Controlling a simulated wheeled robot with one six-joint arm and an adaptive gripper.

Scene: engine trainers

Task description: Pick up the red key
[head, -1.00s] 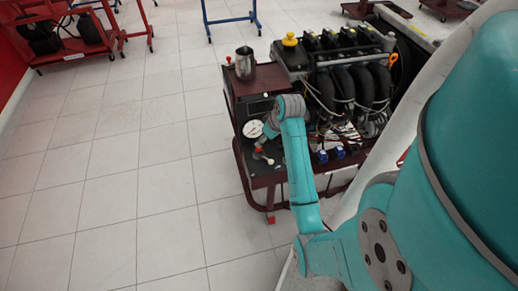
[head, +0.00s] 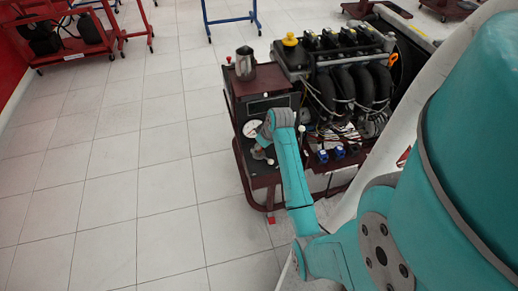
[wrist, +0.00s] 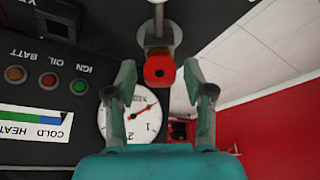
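In the wrist view the red key (wrist: 159,70) shows as a red, rounded block with a dark spot in its face, set on a metal-coloured fitting on the dark panel. My gripper (wrist: 159,82) is open, with one finger on each side of the key in the picture. Gaps show between the key and both fingers, and I see no contact. How far the key lies beyond the fingertips is hard to tell. In the head view my gripper (head: 264,141) is over the front part of the engine trainer, and the key is too small to make out.
The engine trainer (head: 240,106) carries a metal jug (head: 245,63) and an engine with a yellow cap (head: 290,39). A white round gauge (wrist: 131,121) and indicator lights (wrist: 48,80) are beside the key. Tiled floor left of the trainer is clear.

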